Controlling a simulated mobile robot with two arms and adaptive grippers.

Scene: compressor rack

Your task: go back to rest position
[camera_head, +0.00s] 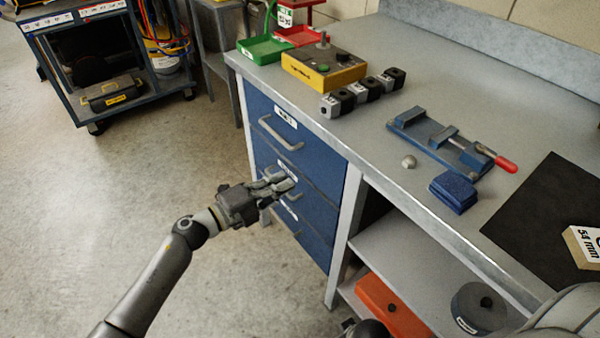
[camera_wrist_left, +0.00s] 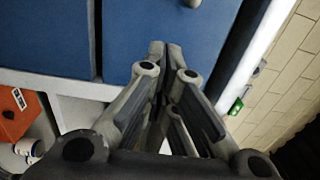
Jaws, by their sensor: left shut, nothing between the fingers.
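My left gripper (camera_head: 280,184) is in front of the blue drawers of the workbench, at about the height of the middle drawer (camera_head: 300,195). Its fingers are together with nothing between them. In the left wrist view the shut fingers (camera_wrist_left: 166,50) point toward the blue drawer fronts (camera_wrist_left: 170,25). In the head view the gripper overlaps part of the middle drawer's front and handle. I cannot tell whether it touches them. All the drawers look shut. My right gripper cannot be made out; a pale grey arm part shows at the lower right of the head view.
The bench top (camera_head: 420,75) holds a yellow control box (camera_head: 323,68), a blue vise (camera_head: 440,140), a blue block (camera_head: 453,191) and a black mat (camera_head: 545,215). The open shelf below holds an orange case (camera_head: 395,308). A tool cart (camera_head: 100,65) stands back left. The floor (camera_head: 90,200) at left is clear.

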